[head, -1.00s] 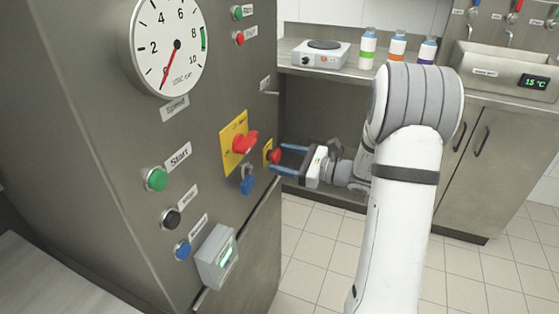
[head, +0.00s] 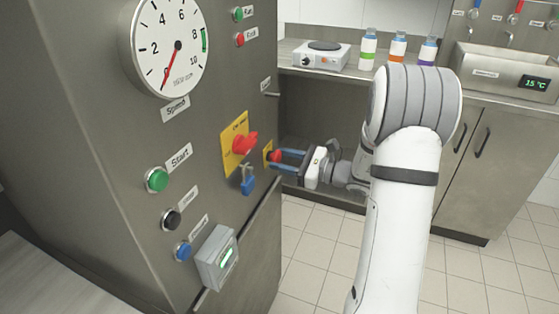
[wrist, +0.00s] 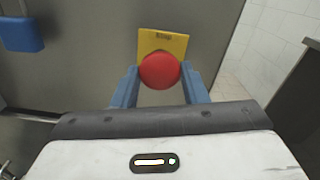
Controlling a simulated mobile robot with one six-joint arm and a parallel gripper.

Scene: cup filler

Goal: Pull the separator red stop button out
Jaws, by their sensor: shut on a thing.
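The red stop button (head: 274,156) is a round red knob on a yellow plate (head: 267,151) at the right edge of the steel cabinet front. In the wrist view the red button (wrist: 160,71) sits between my two blue fingers, below the yellow plate (wrist: 163,41). My gripper (head: 283,159) is shut on the button, with a finger on each side of it. It also shows in the wrist view (wrist: 160,77). The shaft behind the button is hidden, so I cannot tell how far out it stands.
A red rotary switch (head: 244,144) on a yellow plate and a blue padlock (head: 248,184) are just left of the button. A grey box (head: 217,258) sticks out lower down. The counter (head: 350,78) with bottles stands behind; tiled floor is free.

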